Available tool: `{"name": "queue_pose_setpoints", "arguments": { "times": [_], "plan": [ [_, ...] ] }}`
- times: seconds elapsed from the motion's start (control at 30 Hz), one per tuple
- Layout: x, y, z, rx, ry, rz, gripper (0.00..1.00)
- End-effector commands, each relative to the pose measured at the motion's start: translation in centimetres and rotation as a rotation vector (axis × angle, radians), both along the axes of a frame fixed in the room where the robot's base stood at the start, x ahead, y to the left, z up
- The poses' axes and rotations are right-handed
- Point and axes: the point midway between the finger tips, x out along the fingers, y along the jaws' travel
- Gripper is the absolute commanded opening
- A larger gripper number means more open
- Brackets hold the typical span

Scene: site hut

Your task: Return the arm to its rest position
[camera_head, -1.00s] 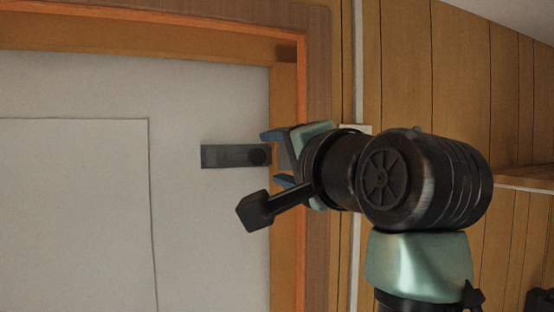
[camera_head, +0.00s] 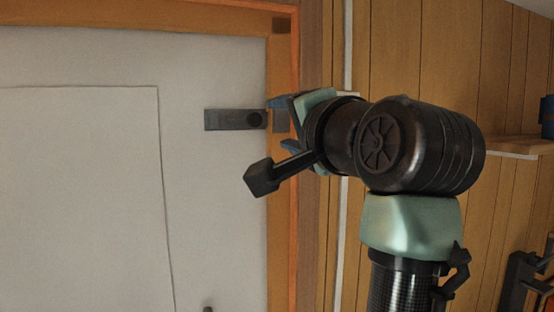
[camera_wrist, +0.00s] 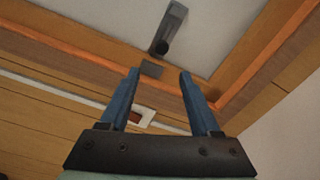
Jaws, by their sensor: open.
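My gripper (camera_head: 280,123) is at the right side of the white door (camera_head: 215,200) in the head view, in front of the door frame near a dark latch plate with a round knob (camera_head: 235,119). In the wrist view my gripper's two blue fingers (camera_wrist: 157,88) are spread apart with nothing between them. The latch (camera_wrist: 168,28) shows beyond the fingertips, apart from them. A small grey plate (camera_wrist: 151,69) on the frame lies beyond the gap between the fingers. My arm extends bent, from the lower right towards the door.
The orange-edged door frame (camera_head: 307,220) and plank wall (camera_head: 395,50) stand close to my arm. A shelf (camera_head: 515,147) with a blue object (camera_head: 546,117) is at the right. A switch plate with a red part (camera_wrist: 142,116) shows on the wall in the wrist view. Dark equipment (camera_head: 520,280) is at lower right.

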Motion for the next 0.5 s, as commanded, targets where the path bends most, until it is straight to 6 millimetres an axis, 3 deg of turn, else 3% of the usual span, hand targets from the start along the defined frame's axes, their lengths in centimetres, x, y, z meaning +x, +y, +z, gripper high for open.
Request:
{"name": "queue_pose_setpoints", "arguments": {
  "times": [0.03,0.17,0.27,0.5],
  "plan": [
    [-0.2,0.3,-2.2,-0.042,-0.038,-0.018,0.63],
    [-2.0,0.9,-6.2,-0.238,-0.225,-0.122,0.63],
    [-4.7,1.5,-9.1,-0.428,-0.396,-0.238,0.63],
    [-13.8,2.8,-13.7,-0.839,-0.72,-0.556,0.63]
  ]
}}
